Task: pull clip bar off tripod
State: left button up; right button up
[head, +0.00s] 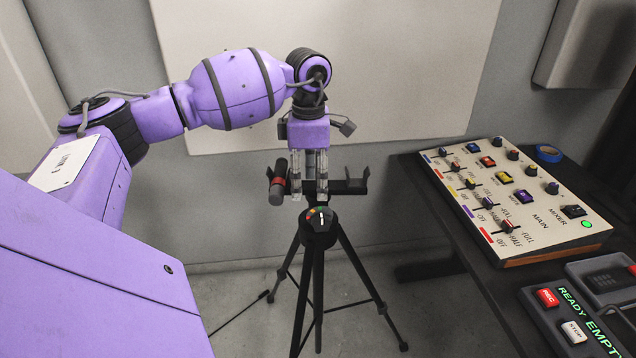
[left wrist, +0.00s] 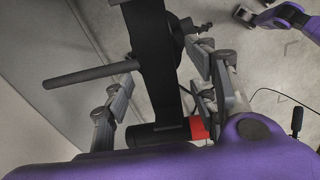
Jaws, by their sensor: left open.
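The tripod (head: 318,235) stands upright on the floor at the picture's middle, with a round head bearing a coloured dial. The black clip bar (head: 348,187) lies across its top, with upturned ends. My left gripper (head: 309,180) points down over the bar's middle, its fingers overlapping the bar in the head view. In the left wrist view, the left gripper (left wrist: 163,72) is open, with a finger on each side of the bar (left wrist: 153,55). Contact cannot be told. A dark cylinder with a red band (head: 278,186) sits at the bar's left end.
A dark table (head: 440,215) at right carries a mixer panel (head: 520,195) with sliders and a control box (head: 570,318) with red and white buttons. A pale wall panel (head: 400,80) is behind the tripod. Floor around the tripod legs looks mostly clear.

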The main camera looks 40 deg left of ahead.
pick_arm(q)
grip_shut()
jog(key=shift+r, duration=0.1)
